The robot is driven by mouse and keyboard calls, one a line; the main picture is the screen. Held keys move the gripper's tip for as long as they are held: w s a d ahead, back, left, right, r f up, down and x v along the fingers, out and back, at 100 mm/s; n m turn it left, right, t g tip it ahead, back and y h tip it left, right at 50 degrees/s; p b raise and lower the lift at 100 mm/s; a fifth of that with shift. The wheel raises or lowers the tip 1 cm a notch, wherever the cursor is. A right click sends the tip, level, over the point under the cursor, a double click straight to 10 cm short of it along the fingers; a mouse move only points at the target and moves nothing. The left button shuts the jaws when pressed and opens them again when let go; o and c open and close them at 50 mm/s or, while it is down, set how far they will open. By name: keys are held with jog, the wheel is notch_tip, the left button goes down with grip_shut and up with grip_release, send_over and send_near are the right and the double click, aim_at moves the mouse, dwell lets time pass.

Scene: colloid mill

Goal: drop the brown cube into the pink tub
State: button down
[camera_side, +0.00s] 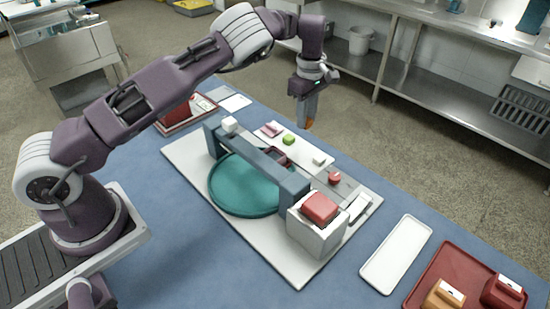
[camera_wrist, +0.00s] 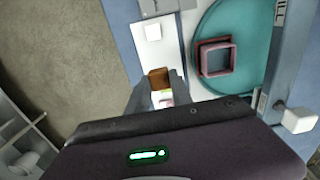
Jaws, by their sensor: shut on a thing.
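My gripper (camera_side: 308,121) hangs above the far side of the white board, pointing down, shut on the brown cube (camera_wrist: 158,77). In the wrist view the cube sits between the two fingertips (camera_wrist: 159,84); in the side view only a small orange-brown bit (camera_side: 310,124) shows at the tips. The pink tub (camera_wrist: 233,60) is a square, open-topped container at the teal disc, to the right of the cube in the wrist view. In the side view the tub (camera_side: 273,152) is partly hidden behind the blue-grey bar.
The blue-grey bar (camera_side: 258,167) spans the teal disc (camera_side: 228,190). A white block with a red top (camera_side: 320,207) stands at its near end. A small green block (camera_side: 289,139), pink piece (camera_side: 270,130) and red piece (camera_side: 334,178) lie nearby. An empty white tray (camera_side: 397,253) lies right.

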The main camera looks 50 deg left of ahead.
dwell(0.4)
jog(key=shift+s+a+r, duration=0.15)
jog(key=shift+s+a, duration=0.05)
jog(key=shift+s, duration=0.05)
jog(key=s+r, duration=0.1)
jog(key=s, duration=1)
jog(key=shift+a+f, duration=0.25)
jog(key=shift+f, duration=0.7)
jog(key=shift+a+f, duration=0.2)
jog(key=shift+f, duration=0.75)
jog(key=c, duration=0.6)
grip_release()
jog(key=shift+r, duration=0.1)
